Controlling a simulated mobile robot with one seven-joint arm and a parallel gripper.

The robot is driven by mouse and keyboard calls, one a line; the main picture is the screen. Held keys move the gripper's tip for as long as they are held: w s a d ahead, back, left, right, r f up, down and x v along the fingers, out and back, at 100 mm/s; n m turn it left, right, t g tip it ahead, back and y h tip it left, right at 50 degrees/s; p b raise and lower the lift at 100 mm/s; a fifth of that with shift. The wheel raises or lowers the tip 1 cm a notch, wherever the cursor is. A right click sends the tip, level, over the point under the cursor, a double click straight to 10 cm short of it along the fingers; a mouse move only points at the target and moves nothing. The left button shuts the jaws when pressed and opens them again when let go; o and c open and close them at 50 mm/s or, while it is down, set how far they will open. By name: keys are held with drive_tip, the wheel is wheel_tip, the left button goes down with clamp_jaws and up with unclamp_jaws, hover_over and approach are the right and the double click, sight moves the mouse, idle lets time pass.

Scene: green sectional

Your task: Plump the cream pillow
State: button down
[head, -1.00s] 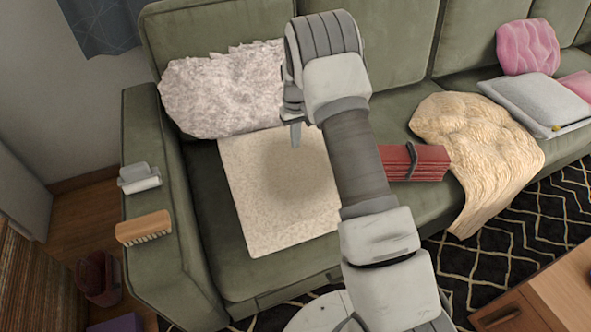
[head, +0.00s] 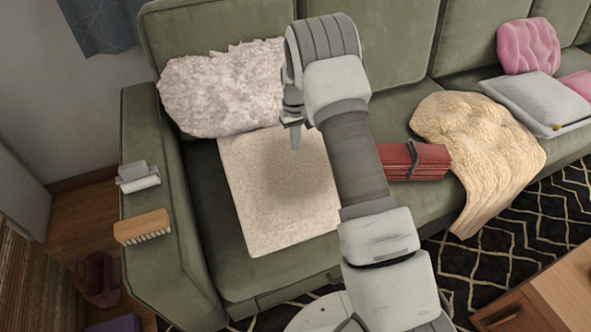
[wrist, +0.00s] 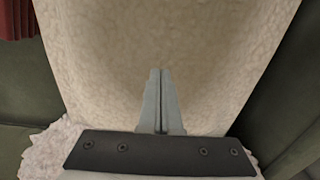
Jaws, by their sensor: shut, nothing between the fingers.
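A flat, square cream pillow (head: 255,215) with a mottled surface lies on the left seat of the green sofa. A soft dark patch shows near its middle. It fills most of the wrist view (wrist: 160,40). My gripper (head: 295,143) is over the pillow's back part, fingers pointing down. In the wrist view its two fingers (wrist: 161,75) are together with nothing between them. I cannot tell whether the tips touch the pillow. My arm hides the pillow's right edge in the head view.
A fluffy whitish pillow (head: 222,92) leans on the backrest behind. A red folded bundle (head: 420,162) and a cream throw (head: 475,150) lie to the right. A brush (head: 143,227) and a lint roller (head: 138,176) are on the left armrest (head: 165,270).

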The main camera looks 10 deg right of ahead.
drive_tip(key=shift+s+f, duration=0.1)
drive_tip(key=shift+f, duration=0.25)
idle(0.7)
drive_tip(key=shift+r, duration=0.1)
drive_tip(key=shift+r+p, duration=0.45)
drive_tip(key=shift+r, duration=0.35)
drive_tip(key=shift+f, duration=0.35)
drive_tip(key=shift+f+b, duration=0.25)
drive_tip(key=shift+b, duration=0.15)
drive_tip(key=shift+f, duration=0.1)
drive_tip(key=shift+f, duration=0.2)
idle(0.4)
drive_tip(key=shift+r, duration=0.1)
